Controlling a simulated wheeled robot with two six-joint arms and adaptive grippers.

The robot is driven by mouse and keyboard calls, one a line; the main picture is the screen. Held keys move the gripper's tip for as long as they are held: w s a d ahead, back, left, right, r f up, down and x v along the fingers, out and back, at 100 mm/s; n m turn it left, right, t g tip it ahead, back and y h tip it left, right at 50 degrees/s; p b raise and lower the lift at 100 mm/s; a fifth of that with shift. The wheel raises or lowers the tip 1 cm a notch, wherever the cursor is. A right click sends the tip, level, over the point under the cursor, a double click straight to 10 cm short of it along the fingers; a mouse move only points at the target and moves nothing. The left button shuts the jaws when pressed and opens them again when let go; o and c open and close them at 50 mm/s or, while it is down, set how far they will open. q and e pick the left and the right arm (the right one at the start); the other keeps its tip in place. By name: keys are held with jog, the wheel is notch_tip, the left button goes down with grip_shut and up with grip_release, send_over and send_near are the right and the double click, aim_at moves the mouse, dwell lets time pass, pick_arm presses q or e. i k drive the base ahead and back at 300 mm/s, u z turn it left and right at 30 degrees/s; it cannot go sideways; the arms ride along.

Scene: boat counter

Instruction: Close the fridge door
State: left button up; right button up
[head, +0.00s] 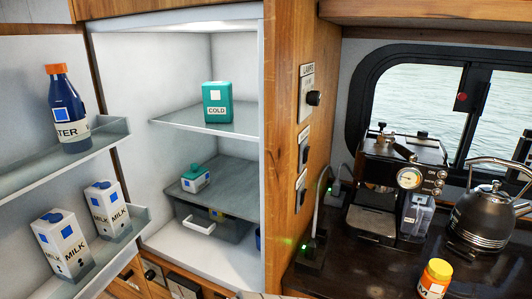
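The fridge (222,52) stands open on the left, its white interior in full view. Its door (22,95) is swung wide open to the left edge and shows its inner side. The door's upper shelf (30,178) holds a blue bottle (72,115) with an orange cap. Its lower shelf (112,253) holds two milk cartons (62,243). Inside the fridge, a teal carton (217,102) stands on the upper shelf. A grey drawer (235,228) with a white handle sits below. Neither of my grippers is in view.
A wooden panel (284,140) with switches borders the fridge on the right. The dark counter (385,268) holds a coffee machine (385,185), a kettle (480,222) and an orange jar with a yellow lid (434,280). A window is behind them.

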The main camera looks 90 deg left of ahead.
aim_at(38, 177)
jog(key=k, duration=2.75)
jog(key=u, duration=2.1)
jog(key=i, duration=0.5)
jog(key=z, duration=0.1)
